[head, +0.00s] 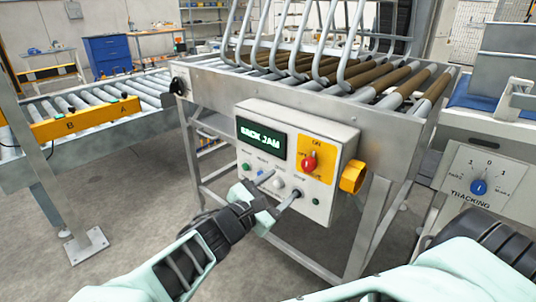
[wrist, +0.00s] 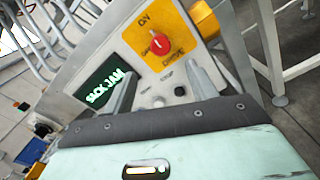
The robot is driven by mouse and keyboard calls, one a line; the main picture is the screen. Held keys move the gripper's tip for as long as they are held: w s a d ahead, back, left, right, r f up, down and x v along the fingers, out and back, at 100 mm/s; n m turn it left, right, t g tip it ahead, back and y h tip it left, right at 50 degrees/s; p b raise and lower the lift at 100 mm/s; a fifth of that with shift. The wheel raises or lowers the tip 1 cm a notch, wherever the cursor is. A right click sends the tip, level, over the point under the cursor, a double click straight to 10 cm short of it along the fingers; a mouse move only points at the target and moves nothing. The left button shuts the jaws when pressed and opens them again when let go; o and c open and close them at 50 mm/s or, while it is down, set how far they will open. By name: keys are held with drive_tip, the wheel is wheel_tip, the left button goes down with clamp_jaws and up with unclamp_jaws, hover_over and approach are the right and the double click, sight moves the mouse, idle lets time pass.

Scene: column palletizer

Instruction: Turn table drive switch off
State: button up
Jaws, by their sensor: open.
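The control box (head: 262,120) is mounted on the front of the roller table and shows a green "SACK JAM" display. A red rotary switch (head: 309,162) sits on a yellow plate at its right. In the wrist view the red switch (wrist: 159,43) has "ON" printed above it and less legible lettering below; its small pale mark appears to lie toward "ON". My gripper (head: 282,187) is open and empty, in front of the lower part of the box, below the switch. In the wrist view my fingers (wrist: 165,88) are spread below the knob, apart from it.
Small buttons, including a green one (head: 246,167), line the box's lower face by my fingers. A yellow part (head: 352,178) juts from the box's right side. A panel labelled "TRACKING" with a blue knob (head: 479,187) stands at right. A roller conveyor (head: 100,112) lies at left.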

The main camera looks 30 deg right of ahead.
sight(306, 166)
drive_tip(key=x, duration=1.2)
drive_tip(key=shift+d, duration=0.2)
drive_tip(key=c, duration=1)
